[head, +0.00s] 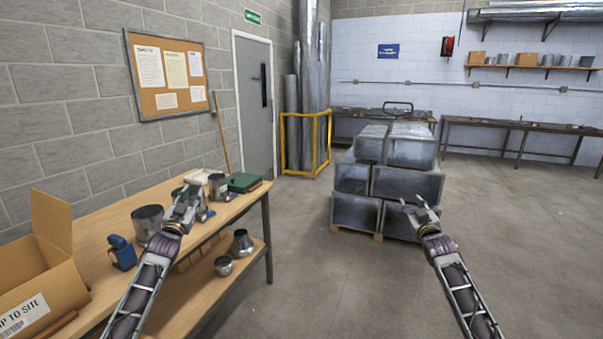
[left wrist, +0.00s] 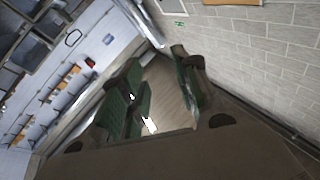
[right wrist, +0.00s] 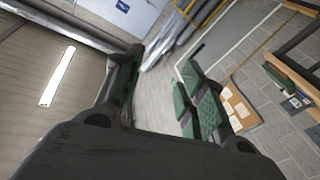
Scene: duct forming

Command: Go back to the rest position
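My left gripper (head: 190,196) shows in front of the wooden workbench at the left, overlapping some metal duct pieces in the head view. In the left wrist view its green-padded fingers (left wrist: 165,95) stand apart with nothing between them. My right gripper (head: 418,207) shows in front of the stacked metal ducts (head: 408,187), and I cannot tell its exact distance from them. In the right wrist view its fingers (right wrist: 162,95) are spread and empty. Both arms reach forward, apart from each other.
The workbench (head: 100,245) holds an open cardboard box (head: 45,255), a blue tool (head: 122,252), a metal cylinder (head: 147,222) and a green case (head: 243,182). Metal fittings (head: 241,243) sit on its lower shelf. The floor (head: 330,290) between my arms is clear.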

